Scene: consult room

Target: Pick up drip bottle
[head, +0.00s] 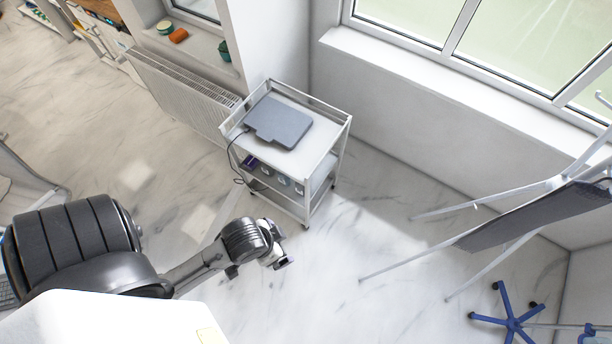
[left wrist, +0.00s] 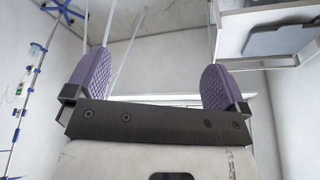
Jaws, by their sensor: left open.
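In the left wrist view, a drip stand (left wrist: 21,112) with a blue base runs down the left side. A small pale blue and white item, likely the drip bottle (left wrist: 35,52), is on it, well to the side of my fingers and apart from them. In the head view only the stand's blue wheeled base (head: 512,324) and part of its pole show at the bottom right; no bottle is visible there. My left gripper (head: 281,259) is over the floor in front of the trolley. Its two purple-padded fingers (left wrist: 155,78) are wide apart with nothing held. My right gripper is out of view.
A white trolley (head: 318,148) with a grey flat device (head: 280,122) and a dangling cable stands near the radiator (head: 185,88). A grey, metal-legged frame (head: 530,220) stands at right, between my gripper and the drip stand. Floor between trolley and frame is clear.

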